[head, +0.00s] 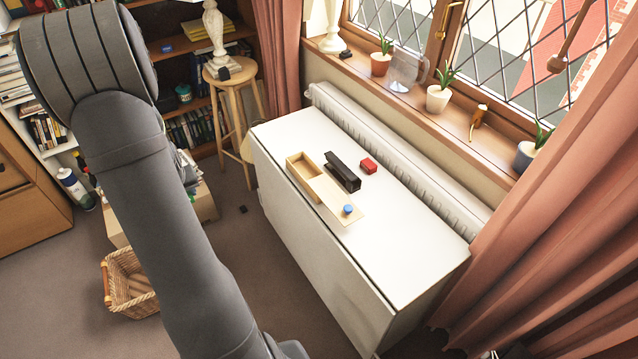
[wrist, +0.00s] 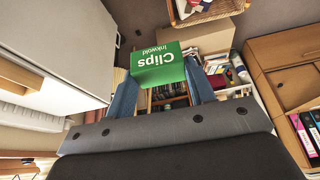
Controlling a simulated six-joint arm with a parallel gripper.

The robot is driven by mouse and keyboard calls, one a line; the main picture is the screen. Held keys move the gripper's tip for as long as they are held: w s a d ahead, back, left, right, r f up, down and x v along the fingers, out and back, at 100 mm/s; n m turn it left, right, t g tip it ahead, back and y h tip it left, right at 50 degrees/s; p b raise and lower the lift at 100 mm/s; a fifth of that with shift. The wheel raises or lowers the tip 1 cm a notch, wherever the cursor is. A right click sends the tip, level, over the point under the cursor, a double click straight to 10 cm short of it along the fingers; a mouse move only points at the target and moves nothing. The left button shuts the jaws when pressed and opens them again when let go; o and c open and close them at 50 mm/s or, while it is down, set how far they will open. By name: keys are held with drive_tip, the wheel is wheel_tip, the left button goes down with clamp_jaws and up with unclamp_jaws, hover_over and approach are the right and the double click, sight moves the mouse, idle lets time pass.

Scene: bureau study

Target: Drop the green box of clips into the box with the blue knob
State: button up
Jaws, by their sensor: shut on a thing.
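The green box of clips (wrist: 166,64), with white lettering, is between the blue fingers of my gripper (wrist: 160,78) in the wrist view. The gripper is shut on it and holds it up off the table. The wooden box (head: 291,169) lies on the white table in the head view. Its lid (head: 328,195) with the blue knob (head: 347,209) is slid toward the lower right, and the far-left part of the box is open and looks empty. My gripper and the green box are hidden behind my arm in the head view.
A wicker basket (head: 128,285) stands on the floor.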

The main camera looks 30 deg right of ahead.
drive_tip(key=s+d+r+m+g+h, duration=0.2)
drive_tip(key=d+m, duration=0.6)
drive_tip(key=d, duration=3.3)
drive_tip(key=shift+t+h, duration=0.3)
drive_tip(key=shift+h, duration=0.2)
drive_tip(key=f, duration=0.4)
drive_tip(key=shift+s+f, duration=0.3)
drive_tip(key=shift+f, duration=0.05)
drive_tip(key=o, duration=1)
drive_tip(key=shift+o, duration=0.2)
drive_tip(key=v, duration=1.7)
drive_tip(key=shift+r, duration=0.2)
